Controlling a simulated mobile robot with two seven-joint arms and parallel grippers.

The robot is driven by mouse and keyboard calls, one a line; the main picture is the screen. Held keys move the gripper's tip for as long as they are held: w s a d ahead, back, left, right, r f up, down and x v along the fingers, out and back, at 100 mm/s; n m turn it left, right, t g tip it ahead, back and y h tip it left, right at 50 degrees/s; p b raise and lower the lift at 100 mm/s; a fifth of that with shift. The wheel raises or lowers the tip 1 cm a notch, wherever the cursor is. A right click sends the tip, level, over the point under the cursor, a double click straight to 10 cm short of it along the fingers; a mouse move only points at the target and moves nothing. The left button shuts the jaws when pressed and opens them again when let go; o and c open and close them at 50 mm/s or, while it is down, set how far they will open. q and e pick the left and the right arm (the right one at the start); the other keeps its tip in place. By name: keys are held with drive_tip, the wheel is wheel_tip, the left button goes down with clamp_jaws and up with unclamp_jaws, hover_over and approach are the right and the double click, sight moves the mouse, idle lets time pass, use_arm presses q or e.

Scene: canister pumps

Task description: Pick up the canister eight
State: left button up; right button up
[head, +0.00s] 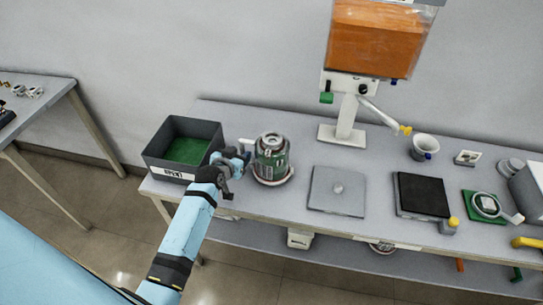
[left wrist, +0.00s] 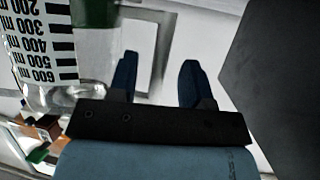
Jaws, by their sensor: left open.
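A clear canister with a metal top and green contents (head: 271,160) stands upright on the grey bench, with a white handle (head: 246,144) on its left side. No number is readable on it. In the left wrist view the canister (left wrist: 90,45) fills the upper left, with a black scale up to 600 ml. My left gripper (head: 241,158) is open beside the canister on its handle side. In the left wrist view the white handle (left wrist: 143,52) shows between the two fingers (left wrist: 157,75); I cannot tell whether they touch it. My right gripper is out of view.
A dark grey bin with a green floor (head: 208,130) stands close left of my gripper. Right of the canister lie a grey plate (head: 325,203) and a black pad (head: 420,180). A dispenser with an orange-filled hopper (head: 370,40) stands behind. A white cup (head: 424,141) is further right.

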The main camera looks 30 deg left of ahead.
use_arm(q)
drive_tip(key=x, duration=0.2)
drive_tip(key=shift+w+f, duration=0.15)
drive_tip(key=shift+w, duration=0.15)
clamp_jaws()
drive_tip(key=shift+r, duration=0.2)
